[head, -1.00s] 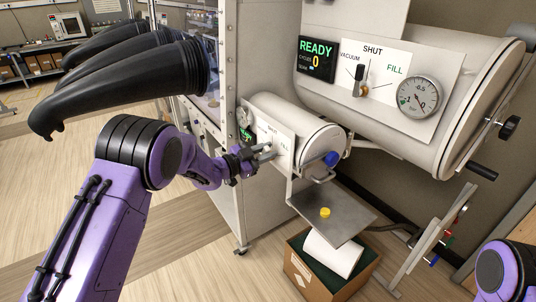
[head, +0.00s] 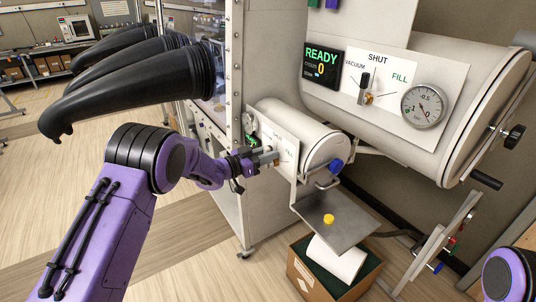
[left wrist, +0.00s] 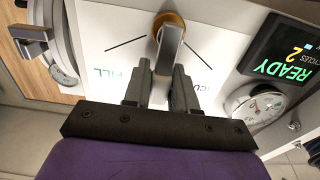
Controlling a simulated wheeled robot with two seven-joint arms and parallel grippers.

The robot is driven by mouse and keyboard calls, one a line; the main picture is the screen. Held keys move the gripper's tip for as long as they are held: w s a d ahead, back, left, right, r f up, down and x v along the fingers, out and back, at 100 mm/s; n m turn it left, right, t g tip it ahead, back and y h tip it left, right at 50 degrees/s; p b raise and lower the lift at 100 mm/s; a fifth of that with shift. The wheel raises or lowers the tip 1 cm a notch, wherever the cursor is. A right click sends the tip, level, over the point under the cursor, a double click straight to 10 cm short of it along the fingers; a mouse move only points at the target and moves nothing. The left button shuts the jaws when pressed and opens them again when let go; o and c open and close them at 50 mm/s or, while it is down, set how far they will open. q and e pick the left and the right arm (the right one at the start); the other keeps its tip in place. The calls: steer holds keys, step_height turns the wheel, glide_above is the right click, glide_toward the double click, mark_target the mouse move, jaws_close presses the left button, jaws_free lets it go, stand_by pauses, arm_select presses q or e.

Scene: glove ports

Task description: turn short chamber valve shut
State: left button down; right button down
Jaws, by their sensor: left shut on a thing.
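The short chamber (head: 318,138) is the small white cylinder below the large one. Its white valve panel (head: 288,150) is partly hidden by my left gripper (head: 272,157). In the left wrist view, which sees the panel upside down, my left gripper (left wrist: 160,88) is shut on the grey valve handle (left wrist: 170,52), one finger on each side. The handle runs from its brass pivot (left wrist: 170,20) between the two printed lines, with FILL to the left and the partly hidden VACUUM to the right. The SHUT label is hidden there. My right gripper is out of view.
The short chamber's READY display (left wrist: 285,55) shows 2 cycles, beside a round gauge (left wrist: 262,105). The large chamber (head: 470,85) has its own valve (head: 365,90). A shelf (head: 335,220) with a yellow piece (head: 328,218) sits below. Black gloves (head: 130,85) stick out at left.

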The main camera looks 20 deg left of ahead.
arm_select(q)
steer(key=c, duration=1)
jaws_free()
steer(key=b+v, duration=0.3)
steer(key=v, duration=0.7)
steer(key=shift+s+a+b, duration=0.25)
steer(key=shift+b, duration=0.1)
